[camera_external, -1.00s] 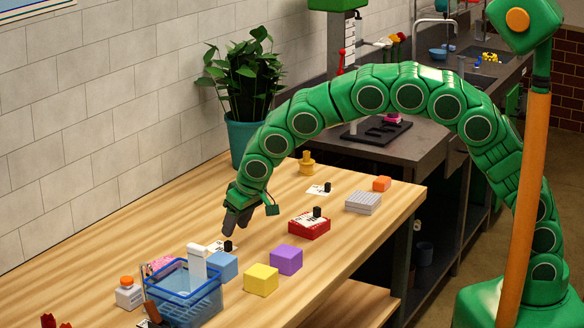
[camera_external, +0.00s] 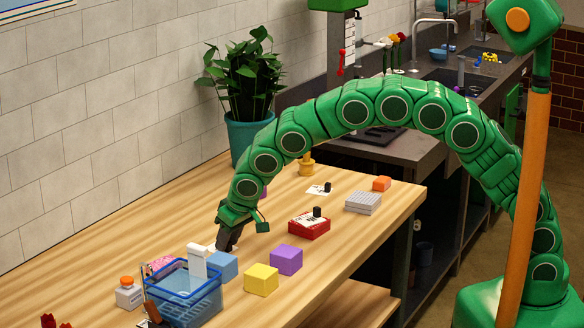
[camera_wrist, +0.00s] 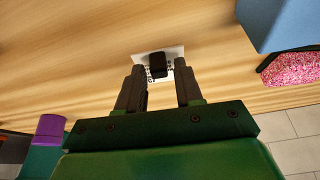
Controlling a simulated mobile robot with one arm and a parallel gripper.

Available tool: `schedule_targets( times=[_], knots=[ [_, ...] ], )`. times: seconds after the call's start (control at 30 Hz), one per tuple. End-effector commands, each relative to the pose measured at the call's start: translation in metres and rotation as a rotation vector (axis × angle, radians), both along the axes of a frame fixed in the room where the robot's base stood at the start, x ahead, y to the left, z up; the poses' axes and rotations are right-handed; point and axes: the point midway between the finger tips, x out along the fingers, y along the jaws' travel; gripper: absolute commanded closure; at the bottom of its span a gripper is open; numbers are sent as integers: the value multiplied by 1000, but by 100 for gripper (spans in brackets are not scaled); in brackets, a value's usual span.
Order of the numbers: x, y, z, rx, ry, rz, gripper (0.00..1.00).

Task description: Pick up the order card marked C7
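A white order card with a black knob (camera_wrist: 171,54) lies on the wooden table between my fingertips in the wrist view. Its print is partly hidden and I cannot read its mark. My gripper (camera_wrist: 158,72) is open, with one dark finger on each side of the knob. In the external view my gripper (camera_external: 227,242) points down at the table and hides most of this card. A second card with a black knob (camera_external: 318,190) lies farther back. A third card (camera_external: 303,220) rests on a red box. Their marks are too small to read.
Blue (camera_external: 224,266), yellow (camera_external: 261,279) and purple (camera_external: 286,260) blocks stand close to my gripper. A blue basket (camera_external: 196,306) is at the front left. A potted plant (camera_external: 245,132) stands by the wall.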

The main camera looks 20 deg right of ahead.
Motion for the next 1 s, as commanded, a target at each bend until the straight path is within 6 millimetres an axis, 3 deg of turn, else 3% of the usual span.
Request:
schedule_targets(
  times=[0.03, 0.2, 0.23, 0.63, 1.0],
  knots=[
    [0, 0, 0, 0, 0, 0, 72],
    [0, 0, 0, 0, 0, 0, 99],
    [0, 0, 0, 0, 0, 0, 100],
    [0, 0, 5, 0, 0, -1, 100],
    [-4, -8, 40, -1, 0, -1, 100]
  ],
)
